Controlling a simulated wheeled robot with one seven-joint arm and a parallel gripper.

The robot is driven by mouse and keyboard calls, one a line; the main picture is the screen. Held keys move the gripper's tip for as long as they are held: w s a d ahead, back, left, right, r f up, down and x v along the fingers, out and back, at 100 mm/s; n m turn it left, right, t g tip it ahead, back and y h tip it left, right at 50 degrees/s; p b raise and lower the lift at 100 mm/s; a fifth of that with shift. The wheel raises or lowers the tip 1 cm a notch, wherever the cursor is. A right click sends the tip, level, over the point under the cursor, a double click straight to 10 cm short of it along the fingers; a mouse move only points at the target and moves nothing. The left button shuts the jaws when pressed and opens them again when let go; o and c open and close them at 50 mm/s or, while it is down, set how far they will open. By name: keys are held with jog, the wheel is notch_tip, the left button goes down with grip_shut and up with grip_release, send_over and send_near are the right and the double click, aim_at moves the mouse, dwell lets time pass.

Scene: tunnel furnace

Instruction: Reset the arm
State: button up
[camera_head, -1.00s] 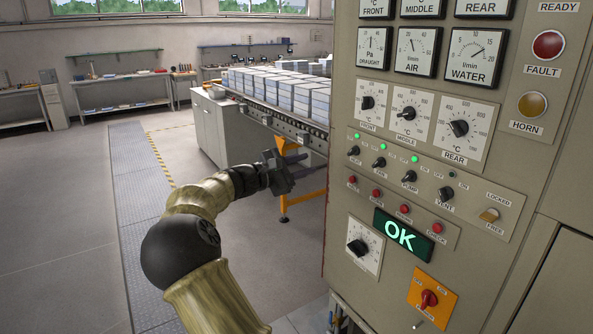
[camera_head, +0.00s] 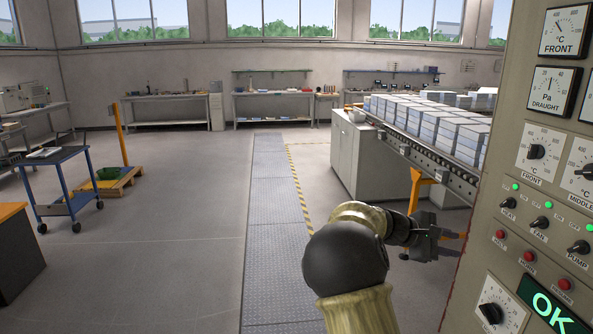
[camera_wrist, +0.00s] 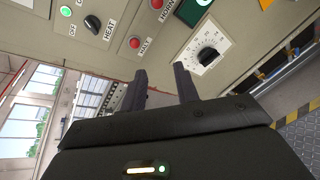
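My gripper (camera_head: 432,243) is at the end of my bent arm, in front of the lower left side of the control panel (camera_head: 478,170). In the wrist view my gripper (camera_wrist: 162,82) shows two dark fingers apart with nothing between them. The panel face fills the top of the wrist view, with a dial (camera_wrist: 207,55) and red buttons beyond the fingertips. I see no contact with the panel, though the exact distance is hard to tell.
A conveyor (camera_head: 425,152) with stacked blocks runs behind the gripper, beside a grey cabinet (camera_head: 365,160). A blue cart (camera_head: 62,180) and a yellow pallet (camera_head: 108,184) stand at left. The floor between the cart and the striped walkway is clear.

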jog(key=s+a+f+m+y+p, duration=0.2)
jog(key=s+a+f+m+y, duration=0.2)
jog(key=s+a+f+y, duration=0.6)
jog(key=s+a+m+t+y+p, duration=0.1)
jog(key=s+a+m+y, duration=0.3)
jog(key=s+a, duration=0.9)
jog(key=shift+s+a+f+m+t+p, duration=0.15)
jog(key=shift+s+a+m+t+p, duration=0.2)
jog(key=shift+s+m+p, duration=0.45)
jog(key=shift+w, duration=0.2)
